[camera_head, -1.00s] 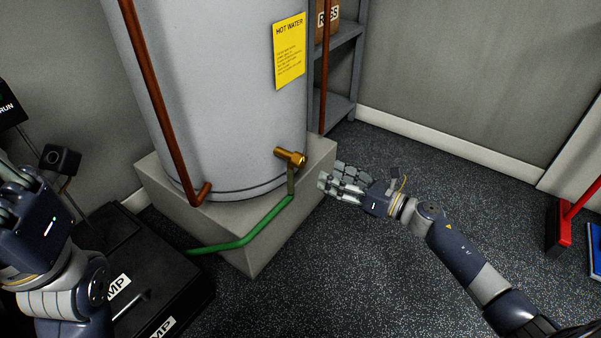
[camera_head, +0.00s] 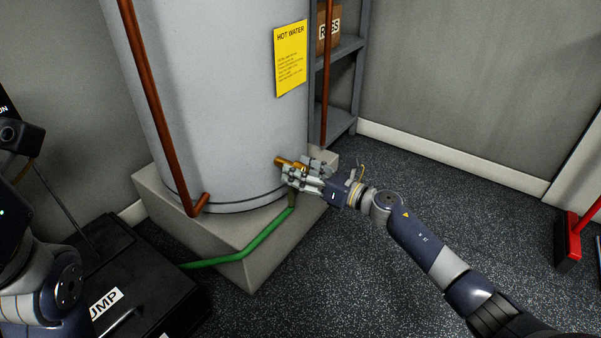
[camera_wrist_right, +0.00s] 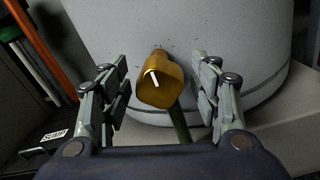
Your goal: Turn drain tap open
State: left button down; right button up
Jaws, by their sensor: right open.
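The brass drain tap (camera_head: 284,162) sticks out low on the grey hot water tank (camera_head: 215,100). In the right wrist view the tap's gold knob (camera_wrist_right: 158,88) faces me, with a short, slightly tilted white mark on it. My right gripper (camera_head: 292,173) is at the tap, and its fingers partly hide the knob in the head view. In the wrist view the open fingers (camera_wrist_right: 158,92) stand on both sides of the knob, with a visible gap on each side. My left arm is at the left edge, its fingers out of frame.
A green hose (camera_head: 245,243) runs from below the tap to the left over the concrete plinth (camera_head: 240,272). A copper pipe (camera_head: 158,110) rises along the tank. A black sump box (camera_head: 130,275) lies at lower left. A grey shelf (camera_head: 345,85) stands behind.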

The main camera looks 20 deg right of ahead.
jog(key=shift+c, duration=0.2)
jog(key=c, duration=1)
